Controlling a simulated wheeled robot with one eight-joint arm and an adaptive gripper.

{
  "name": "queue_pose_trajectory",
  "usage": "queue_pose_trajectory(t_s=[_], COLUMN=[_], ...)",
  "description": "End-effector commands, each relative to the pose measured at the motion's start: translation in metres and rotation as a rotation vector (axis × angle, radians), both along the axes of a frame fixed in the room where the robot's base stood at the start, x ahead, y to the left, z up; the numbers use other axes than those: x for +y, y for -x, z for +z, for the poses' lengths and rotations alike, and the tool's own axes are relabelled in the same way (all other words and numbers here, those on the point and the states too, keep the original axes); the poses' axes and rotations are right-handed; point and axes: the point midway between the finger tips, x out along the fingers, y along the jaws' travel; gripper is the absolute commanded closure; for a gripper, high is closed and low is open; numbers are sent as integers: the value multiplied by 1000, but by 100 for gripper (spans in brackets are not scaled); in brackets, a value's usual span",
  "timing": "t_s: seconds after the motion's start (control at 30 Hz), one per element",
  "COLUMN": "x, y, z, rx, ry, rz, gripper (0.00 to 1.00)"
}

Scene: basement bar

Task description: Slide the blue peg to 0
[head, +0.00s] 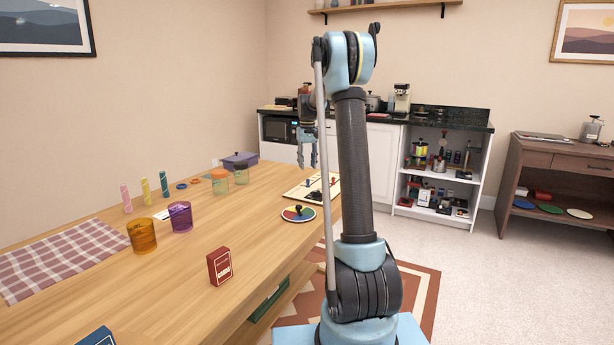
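A pale board (296,194) with a dark edge lies flat near the right edge of the wooden table. A small blue peg (307,183) stands on it, and a red peg (332,181) stands farther right. Any numbers on the board, including the 0, are too small to read. Part of the board is hidden behind my arm. My gripper (307,167) points down above the board, near the blue peg in the picture but apart from it. Its two fingers are spread with nothing between them.
A coloured spinner disc (298,214) lies in front of the board. A red card box (219,266), an orange cup (142,236), a purple cup (180,216) and two jars stand to the left. A purple box (240,160) is at the back.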

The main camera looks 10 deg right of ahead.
Motion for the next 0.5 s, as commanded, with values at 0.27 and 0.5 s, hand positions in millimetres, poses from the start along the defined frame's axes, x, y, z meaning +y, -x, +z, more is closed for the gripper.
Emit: queue_pose_trajectory(t_s=[0.27, 0.5], x=[0, 0], y=[-1, -1], z=[35, 42], rx=[0, 0], ry=[0, 0], rz=[0, 0], gripper=[65, 65])
